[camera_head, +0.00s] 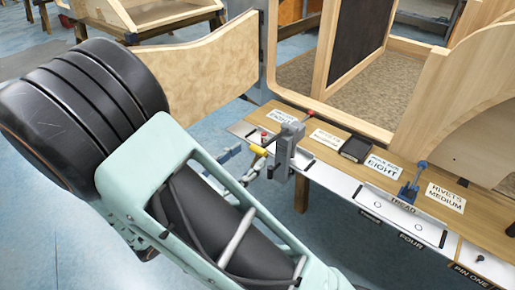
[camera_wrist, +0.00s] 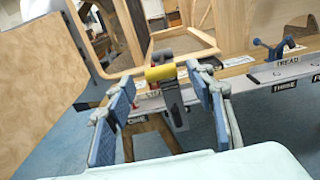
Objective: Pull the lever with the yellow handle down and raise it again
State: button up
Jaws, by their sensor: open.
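The yellow handle (camera_head: 258,150) is at the near end of a lever on a grey upright fixture (camera_head: 287,152) at the bench edge. In the wrist view the yellow handle (camera_wrist: 160,73) appears beyond and between my fingertips, with a red part beside it. My gripper (camera_wrist: 160,84) is open, its blue-padded fingers spread to the left and right of the handle with visible gaps. In the head view my gripper (camera_head: 240,167) is just below and left of the handle, partly hidden by my arm. I cannot tell whether the fingertips reach past the handle.
The wooden bench (camera_head: 340,135) carries labelled cards, a dark tray (camera_head: 356,149) and a blue clamp-like tool (camera_head: 413,182) to the right. A curved wooden panel (camera_head: 200,68) stands behind and left. Wooden frames rise behind the bench. Blue floor is open in front of it.

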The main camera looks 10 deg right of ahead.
aim_at(256, 150)
jog(key=x, duration=0.5)
jog(key=shift+w+d, duration=0.1)
jog(key=shift+d, duration=0.05)
grip_shut()
